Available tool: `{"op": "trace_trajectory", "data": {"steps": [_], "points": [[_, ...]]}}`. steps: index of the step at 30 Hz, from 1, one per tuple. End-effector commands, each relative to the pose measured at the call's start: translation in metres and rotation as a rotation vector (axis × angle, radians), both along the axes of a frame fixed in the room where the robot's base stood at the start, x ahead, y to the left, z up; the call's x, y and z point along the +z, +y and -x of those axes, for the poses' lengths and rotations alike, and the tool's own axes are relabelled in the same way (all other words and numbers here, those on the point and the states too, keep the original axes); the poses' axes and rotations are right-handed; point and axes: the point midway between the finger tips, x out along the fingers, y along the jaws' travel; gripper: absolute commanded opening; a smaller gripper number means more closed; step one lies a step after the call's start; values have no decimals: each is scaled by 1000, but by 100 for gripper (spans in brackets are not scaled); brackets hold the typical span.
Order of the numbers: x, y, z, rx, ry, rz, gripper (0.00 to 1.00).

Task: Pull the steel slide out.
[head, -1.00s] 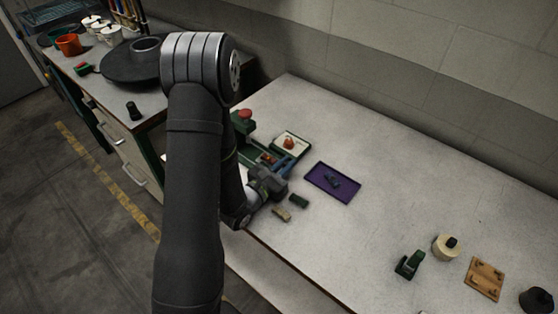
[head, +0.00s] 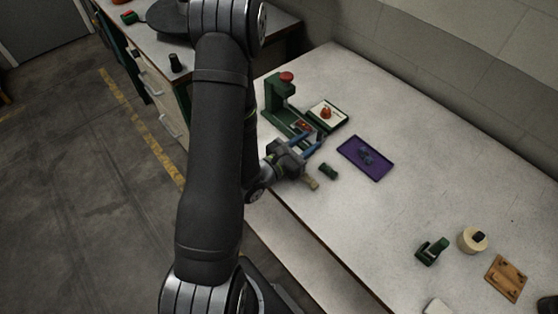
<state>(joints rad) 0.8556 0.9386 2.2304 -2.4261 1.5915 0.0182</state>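The green press (head: 277,98) with a red knob (head: 287,77) stands near the left end of the bench. Its low base runs toward my gripper. A small greyish piece with a reddish patch (head: 305,126) shows at the base's near end; I cannot tell whether this is the steel slide. My gripper (head: 313,136) is low beside this end, its two blue fingers apart. No held thing is visible between them. Whether the fingers touch the slide is too small to tell.
A white-topped tray (head: 327,114) with a red-orange item stands behind the fingers. A purple tray (head: 352,152) lies to the right. A dark green block (head: 328,171) and a tan piece (head: 313,184) lie close by. The bench's middle is clear.

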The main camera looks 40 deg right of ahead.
Motion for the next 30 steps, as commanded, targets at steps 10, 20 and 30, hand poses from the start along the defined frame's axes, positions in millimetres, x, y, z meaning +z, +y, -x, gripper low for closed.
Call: {"op": "trace_trajectory", "data": {"steps": [10,20,30], "points": [[0,61,-1,5,2,-2,35],[0,102,-1,5,1,-1,35],[0,120,0,1,1,0,35]]}}
